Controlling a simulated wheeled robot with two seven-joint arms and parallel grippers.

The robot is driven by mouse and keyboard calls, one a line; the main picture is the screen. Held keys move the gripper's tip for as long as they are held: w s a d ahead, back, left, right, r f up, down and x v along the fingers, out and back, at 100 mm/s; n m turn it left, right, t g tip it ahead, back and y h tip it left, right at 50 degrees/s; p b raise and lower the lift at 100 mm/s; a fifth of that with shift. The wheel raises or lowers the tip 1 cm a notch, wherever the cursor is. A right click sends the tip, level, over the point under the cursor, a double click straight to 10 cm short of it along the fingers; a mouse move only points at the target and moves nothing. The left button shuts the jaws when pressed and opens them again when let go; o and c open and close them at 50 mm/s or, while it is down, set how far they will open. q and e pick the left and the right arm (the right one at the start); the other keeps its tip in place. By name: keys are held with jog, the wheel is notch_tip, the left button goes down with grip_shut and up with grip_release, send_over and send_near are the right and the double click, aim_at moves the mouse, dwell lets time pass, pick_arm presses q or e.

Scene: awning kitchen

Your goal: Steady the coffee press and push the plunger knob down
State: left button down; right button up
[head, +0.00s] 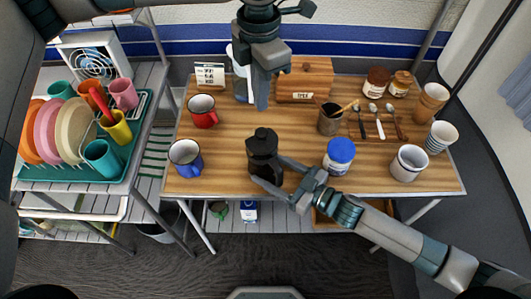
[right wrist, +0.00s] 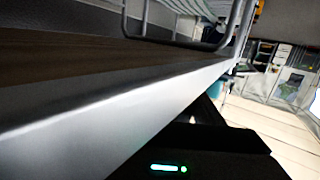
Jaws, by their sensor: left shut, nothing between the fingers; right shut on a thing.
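The black coffee press (head: 263,147) stands upright near the front middle of the wooden table in the head view. My right gripper (head: 266,168) comes in from the right and is shut around its body, one finger on each side. My left gripper (head: 261,105) hangs from above with its fingers shut and pointing down. It holds nothing. Its tips show just beyond the top of the press in the picture, apart from it; the exact height gap is hard to tell. The plunger knob is not clearly distinct from the dark lid. I cannot make out the press in the right wrist view.
A red mug (head: 203,112) and a blue mug (head: 186,158) stand left of the press. A blue-lidded jar (head: 339,155) stands right, near my right forearm. A wooden box (head: 305,80) is behind. The right wrist view shows the table's metal edge (right wrist: 120,112).

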pick_arm(q)
notch_tip(320, 180, up, 10)
jog(key=shift+r, duration=0.2)
dwell(0.3)
pick_arm(e)
jog(key=o, duration=0.9)
pick_arm(q)
notch_tip(320, 180, up, 3)
jog(key=p, duration=0.3)
jog(key=shift+r, duration=0.2)
pick_arm(e)
jog(key=v, duration=1.7)
jog(key=shift+s+d, duration=0.15)
jog(key=shift+s, duration=0.05)
